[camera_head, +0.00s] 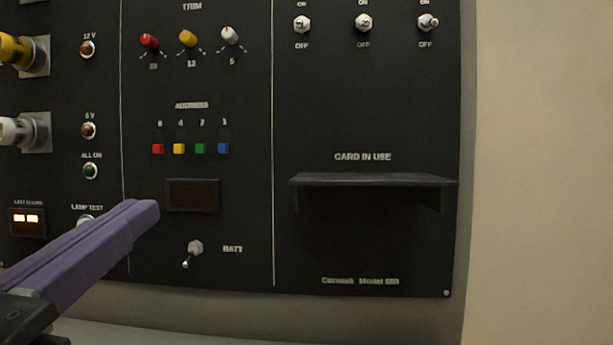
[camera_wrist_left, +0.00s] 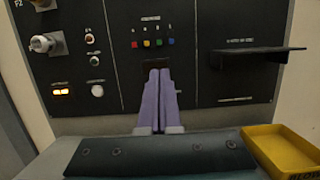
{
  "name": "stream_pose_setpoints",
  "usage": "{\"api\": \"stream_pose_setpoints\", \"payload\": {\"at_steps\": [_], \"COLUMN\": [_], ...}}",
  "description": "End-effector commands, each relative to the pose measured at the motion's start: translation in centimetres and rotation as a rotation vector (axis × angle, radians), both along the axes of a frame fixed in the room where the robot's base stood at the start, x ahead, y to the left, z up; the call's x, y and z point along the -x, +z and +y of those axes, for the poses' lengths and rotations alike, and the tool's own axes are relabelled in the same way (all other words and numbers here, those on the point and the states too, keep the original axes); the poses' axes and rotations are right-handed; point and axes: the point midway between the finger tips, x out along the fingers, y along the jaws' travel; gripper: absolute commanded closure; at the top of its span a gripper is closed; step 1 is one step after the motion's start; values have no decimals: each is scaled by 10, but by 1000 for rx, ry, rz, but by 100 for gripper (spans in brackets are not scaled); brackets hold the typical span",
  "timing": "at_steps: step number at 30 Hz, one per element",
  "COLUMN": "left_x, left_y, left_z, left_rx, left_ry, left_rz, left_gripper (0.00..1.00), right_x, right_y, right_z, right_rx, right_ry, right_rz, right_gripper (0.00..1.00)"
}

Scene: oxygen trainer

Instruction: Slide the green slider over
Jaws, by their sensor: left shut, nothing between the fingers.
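The green slider (camera_head: 200,148) is a small green square on the black panel, third in a row under the label ADDRESS. It stands between the yellow slider (camera_head: 179,148) and the blue slider (camera_head: 223,148), level with them. The green slider also shows in the left wrist view (camera_wrist_left: 159,42). My left gripper (camera_head: 148,211) has purple fingers, shut together and empty, below and left of the green slider in the head view. In the left wrist view its fingertips (camera_wrist_left: 159,73) point at the panel below the slider row. My right gripper is not in view.
A dark display window (camera_head: 193,195) and a BATT toggle switch (camera_head: 195,248) are below the sliders. A dark shelf (camera_head: 372,180) juts out at the right. A yellow tray (camera_wrist_left: 280,148) stands at lower right in the left wrist view. Trim knobs are above.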

Motion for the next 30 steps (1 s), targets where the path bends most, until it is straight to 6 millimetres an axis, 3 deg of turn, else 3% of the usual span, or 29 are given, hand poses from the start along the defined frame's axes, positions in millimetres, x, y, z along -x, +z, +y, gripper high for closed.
{"api": "stream_pose_setpoints", "payload": {"at_steps": [18,30], "left_x": [-86,-95], "left_y": [22,23], "left_z": [-2,-3], "left_rx": [1,1], "left_ry": [2,2], "left_rz": [-1,2], "left_gripper": [100,100], "right_x": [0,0], "right_y": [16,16], "right_z": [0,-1], "right_rx": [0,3], "right_ry": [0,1], "right_rz": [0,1], "right_gripper": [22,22]}}
